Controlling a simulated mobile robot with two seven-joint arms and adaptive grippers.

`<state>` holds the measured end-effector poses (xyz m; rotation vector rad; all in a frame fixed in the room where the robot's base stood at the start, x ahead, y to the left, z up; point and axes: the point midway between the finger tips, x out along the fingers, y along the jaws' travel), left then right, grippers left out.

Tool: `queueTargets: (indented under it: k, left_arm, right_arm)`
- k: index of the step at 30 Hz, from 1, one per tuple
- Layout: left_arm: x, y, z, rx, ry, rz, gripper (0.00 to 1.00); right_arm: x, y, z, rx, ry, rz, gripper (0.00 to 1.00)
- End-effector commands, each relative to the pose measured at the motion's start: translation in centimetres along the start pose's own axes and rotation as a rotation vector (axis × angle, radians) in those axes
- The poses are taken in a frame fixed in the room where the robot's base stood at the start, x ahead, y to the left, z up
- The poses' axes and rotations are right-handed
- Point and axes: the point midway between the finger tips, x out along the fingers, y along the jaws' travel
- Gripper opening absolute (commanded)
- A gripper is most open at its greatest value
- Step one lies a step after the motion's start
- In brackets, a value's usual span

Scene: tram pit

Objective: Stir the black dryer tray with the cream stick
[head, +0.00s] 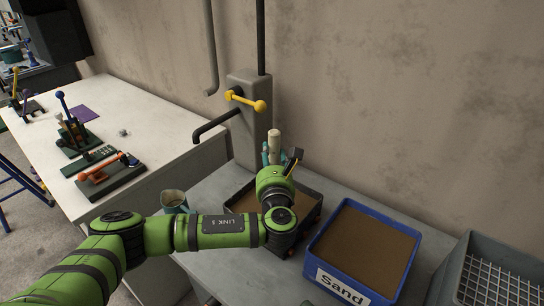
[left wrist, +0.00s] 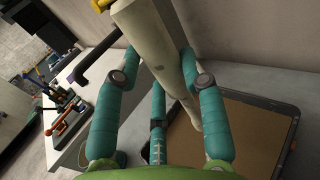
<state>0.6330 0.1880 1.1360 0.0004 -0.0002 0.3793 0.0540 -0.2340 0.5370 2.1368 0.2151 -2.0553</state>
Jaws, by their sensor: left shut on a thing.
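The black dryer tray (head: 313,209) stands on the grey bench in the head view, filled with brown material and partly hidden by my left arm. Its dark rim also shows in the left wrist view (left wrist: 285,106). My left gripper (head: 268,156) is over the tray's back part, with teal fingers. In the left wrist view, the fingers (left wrist: 160,80) are shut on the cream stick (left wrist: 150,42), which slants between them. The stick's top (head: 274,138) rises above the gripper in the head view. I cannot tell whether its lower end touches the material. My right gripper is not in view.
A blue box labelled Sand (head: 365,250) stands just right of the tray, with a grey crate (head: 495,270) beyond it. A grey post with a yellow-handled tap (head: 246,98) rises behind. A small cup (head: 174,200) stands left of the tray. A white table (head: 150,125) holds tools.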

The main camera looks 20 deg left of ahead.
Motion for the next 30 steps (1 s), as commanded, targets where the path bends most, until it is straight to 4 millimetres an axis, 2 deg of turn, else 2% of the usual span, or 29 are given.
queueTargets:
  k: [1, 6, 9, 14, 21, 30]
  left_arm:
    - [0.0, 0.0, -1.0, 0.000, -0.001, 0.000, 0.09]
    - [0.0, 0.0, -2.8, 0.001, -0.001, 0.000, 0.09]
    - [0.0, 0.0, -3.6, 0.001, 0.001, 0.000, 0.09]
    - [0.0, 0.0, -5.2, 0.001, 0.001, 0.001, 0.09]
    - [0.0, 0.0, -7.5, -0.001, 0.001, 0.000, 0.09]
    - [0.0, 0.0, -8.7, -0.001, 0.000, 0.001, 0.09]
  right_arm:
    - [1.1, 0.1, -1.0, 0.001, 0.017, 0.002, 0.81]
    - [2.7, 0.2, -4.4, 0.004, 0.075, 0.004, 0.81]
    - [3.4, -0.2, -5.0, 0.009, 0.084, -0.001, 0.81]
    - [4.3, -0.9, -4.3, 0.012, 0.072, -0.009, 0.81]
    - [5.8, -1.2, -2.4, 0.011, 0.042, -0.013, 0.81]
    - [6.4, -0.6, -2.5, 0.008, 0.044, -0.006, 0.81]
